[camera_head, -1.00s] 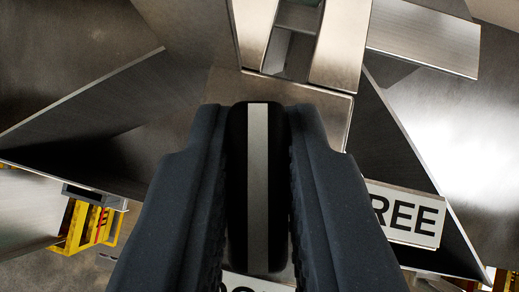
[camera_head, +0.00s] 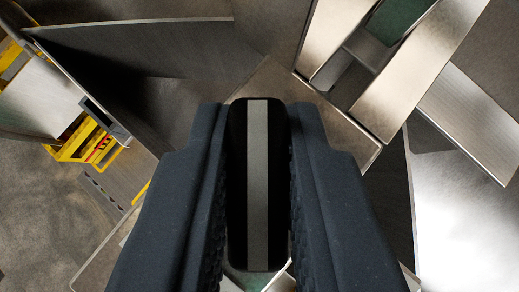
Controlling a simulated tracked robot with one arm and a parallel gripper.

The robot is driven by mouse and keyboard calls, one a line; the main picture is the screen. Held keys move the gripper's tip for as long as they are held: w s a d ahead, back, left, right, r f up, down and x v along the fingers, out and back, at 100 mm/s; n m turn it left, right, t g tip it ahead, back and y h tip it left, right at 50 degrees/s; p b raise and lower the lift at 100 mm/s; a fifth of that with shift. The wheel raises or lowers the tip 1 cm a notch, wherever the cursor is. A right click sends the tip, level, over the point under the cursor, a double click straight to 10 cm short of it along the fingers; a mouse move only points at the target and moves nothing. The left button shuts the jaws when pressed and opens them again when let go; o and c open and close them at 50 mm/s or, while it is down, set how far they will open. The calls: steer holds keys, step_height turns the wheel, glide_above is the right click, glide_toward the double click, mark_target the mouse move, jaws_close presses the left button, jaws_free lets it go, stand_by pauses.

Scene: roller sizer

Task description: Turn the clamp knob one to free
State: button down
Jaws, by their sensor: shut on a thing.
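The clamp knob (camera_head: 257,185) is a black, long rounded bar with a pale grey stripe down its middle. It stands upright in the picture, between the dark fingers of my gripper (camera_head: 258,125). The fingers are shut on its two long sides. A flat metal plate (camera_head: 340,135) lies behind the knob and appears tilted in the picture. The FREE label is not in view. The knob's base is hidden by the fingers.
Two bright metal bars (camera_head: 424,70) stand at the upper right. Angled metal sheets surround the knob, with a dark one (camera_head: 140,55) at the upper left. A yellow frame (camera_head: 95,140) shows at the left above grey floor (camera_head: 40,215).

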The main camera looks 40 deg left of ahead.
steer(key=shift+f+n+g+y+b, duration=0.25)
steer(key=shift+n+g+y+b, duration=0.3)
steer(key=shift+n+b, duration=0.55)
steer(key=shift+d+r+n+g+y+b, duration=0.1)
steer(key=shift+n+g+y+b, duration=0.35)
steer(key=shift+n+g+b, duration=0.55)
steer(key=shift+n+g+y, duration=0.3)
steer(key=shift+n+g, duration=0.05)
steer(key=shift+n, duration=0.55)
steer(key=shift+r+n+g+p, duration=0.1)
steer(key=shift+n+g+p, duration=0.3)
steer(key=shift+n+g, duration=0.6)
steer(key=shift+r+n, duration=0.1)
steer(key=shift+n, duration=0.2)
steer(key=c, duration=1.4)
jaws_free()
